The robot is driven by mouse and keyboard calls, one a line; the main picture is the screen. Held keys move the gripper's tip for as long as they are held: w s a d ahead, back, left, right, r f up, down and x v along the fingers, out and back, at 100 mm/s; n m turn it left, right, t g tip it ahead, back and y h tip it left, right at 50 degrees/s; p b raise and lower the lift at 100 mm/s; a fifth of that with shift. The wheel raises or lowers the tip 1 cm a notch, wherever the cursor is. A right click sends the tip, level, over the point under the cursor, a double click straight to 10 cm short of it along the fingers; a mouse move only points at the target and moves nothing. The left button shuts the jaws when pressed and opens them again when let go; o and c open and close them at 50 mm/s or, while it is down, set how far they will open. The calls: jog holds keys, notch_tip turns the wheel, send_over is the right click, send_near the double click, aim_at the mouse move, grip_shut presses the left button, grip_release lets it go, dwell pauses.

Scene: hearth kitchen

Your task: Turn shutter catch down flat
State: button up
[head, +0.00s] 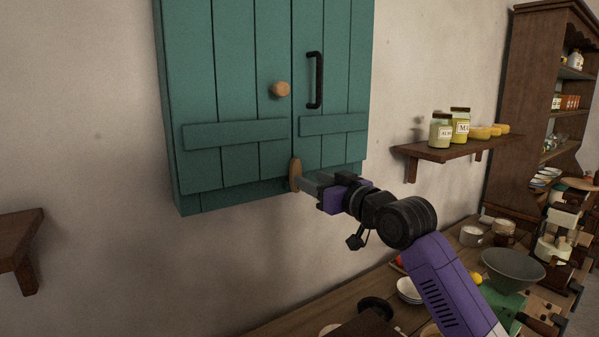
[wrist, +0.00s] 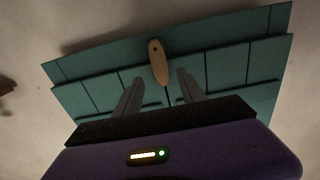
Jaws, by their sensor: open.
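The shutter catch (head: 296,175) is a small light-wood tab at the bottom of the teal shutters (head: 235,100), over the seam between the two doors. It stands upright. In the wrist view the catch (wrist: 158,62) lies ahead, between the lines of my two fingers. My gripper (head: 303,183) is at the catch from the right in the head view; its fingers (wrist: 153,82) are open, one on each side of the catch's lower end. I cannot tell whether either finger touches it.
A round wooden knob (head: 280,89) and a black bar handle (head: 315,80) stick out above the catch. A shelf with jars (head: 450,150) is to the right, another shelf (head: 18,240) at lower left. A counter (head: 310,310) with bowls lies below.

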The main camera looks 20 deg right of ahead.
aim_at(298, 173)
jog(key=shift+p+x, duration=0.7)
jog(key=shift+x, duration=2.1)
grip_shut()
